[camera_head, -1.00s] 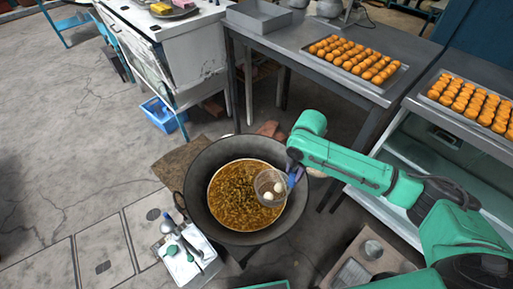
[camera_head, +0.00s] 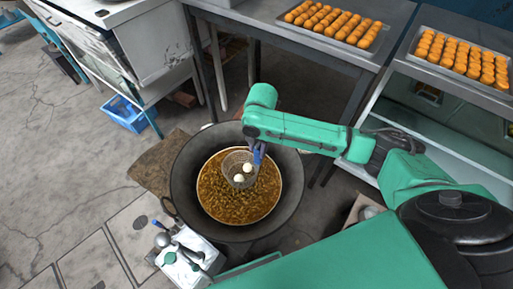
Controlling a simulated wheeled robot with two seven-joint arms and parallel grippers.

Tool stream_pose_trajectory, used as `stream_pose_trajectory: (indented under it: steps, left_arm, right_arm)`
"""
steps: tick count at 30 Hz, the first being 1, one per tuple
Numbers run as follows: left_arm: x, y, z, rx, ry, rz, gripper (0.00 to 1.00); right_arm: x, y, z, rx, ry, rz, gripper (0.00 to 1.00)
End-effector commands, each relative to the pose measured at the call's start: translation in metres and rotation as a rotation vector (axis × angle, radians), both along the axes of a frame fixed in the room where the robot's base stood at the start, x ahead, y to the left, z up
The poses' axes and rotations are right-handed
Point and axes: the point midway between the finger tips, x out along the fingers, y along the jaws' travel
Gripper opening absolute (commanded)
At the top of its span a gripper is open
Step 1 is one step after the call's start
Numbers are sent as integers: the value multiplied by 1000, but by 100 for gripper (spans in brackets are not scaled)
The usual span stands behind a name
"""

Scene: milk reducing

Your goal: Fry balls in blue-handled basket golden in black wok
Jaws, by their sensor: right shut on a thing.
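The black wok (camera_head: 288,200) stands low in the middle and holds brown bubbling oil (camera_head: 225,203). My right gripper (camera_head: 258,156) is shut on the blue handle of the wire basket (camera_head: 236,161). The basket is over the oil, toward the upper right of the wok; I cannot tell how deep it sits. Two pale white balls (camera_head: 243,174) lie in the basket. My left gripper is not in view.
Trays of orange-brown balls stand on the grey table (camera_head: 335,23) and on the right-hand counter (camera_head: 463,55). A white box with utensils (camera_head: 187,256) is at the wok's lower left. A blue crate (camera_head: 128,112) is on the floor. A white cabinet stands at upper left.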

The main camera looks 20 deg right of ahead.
Motion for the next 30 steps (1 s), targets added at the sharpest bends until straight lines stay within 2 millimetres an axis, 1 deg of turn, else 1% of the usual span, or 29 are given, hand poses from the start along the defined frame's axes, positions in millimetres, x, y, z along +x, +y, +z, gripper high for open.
stream_pose_trajectory:
  steps: [1, 5, 11, 30]
  left_arm:
    - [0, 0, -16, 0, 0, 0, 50]
    - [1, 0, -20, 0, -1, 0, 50]
    - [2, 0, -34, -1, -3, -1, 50]
    - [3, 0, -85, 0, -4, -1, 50]
  right_arm:
    - [1, 0, -13, 1, -4, 0, 0]
    - [0, 1, -28, 2, -1, 0, 0]
    - [0, 1, -57, 2, -1, 0, 0]
    - [1, 1, -151, 3, -1, 0, 0]
